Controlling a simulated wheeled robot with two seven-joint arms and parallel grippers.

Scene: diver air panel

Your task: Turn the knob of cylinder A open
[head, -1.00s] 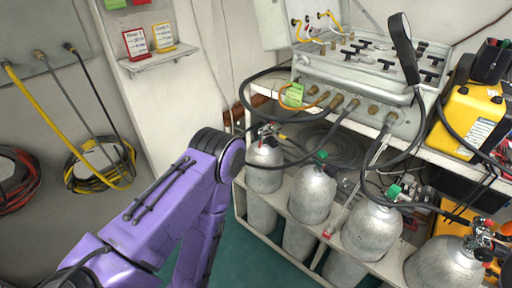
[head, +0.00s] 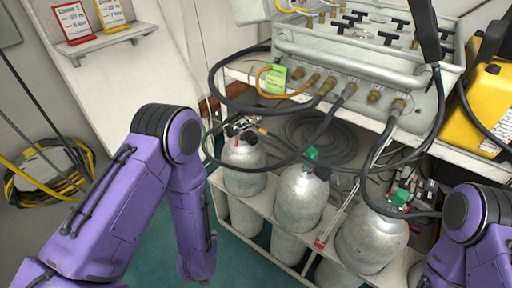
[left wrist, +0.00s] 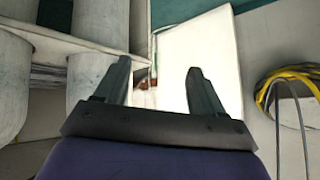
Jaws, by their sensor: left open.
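Several grey gas cylinders stand in a white rack under the panel in the head view. The left cylinder (head: 243,165) has a dark metal valve (head: 241,127) with a hose on it. The middle cylinder (head: 301,198) has a green knob (head: 311,153), and the right cylinder (head: 371,238) has a green knob (head: 401,198). I see no letter that tells which is cylinder A. My left gripper (left wrist: 158,86) is open and empty in the left wrist view, apart from the cylinders at that view's left. My right gripper is out of view; only my right arm shows at lower right.
The air panel (head: 360,70) sits on a white shelf above the cylinders, with black hoses looping down past the knobs. A yellow case (head: 482,110) stands at right. A small wall shelf (head: 105,42) holds two cards. Teal floor (head: 150,245) lies left of the rack.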

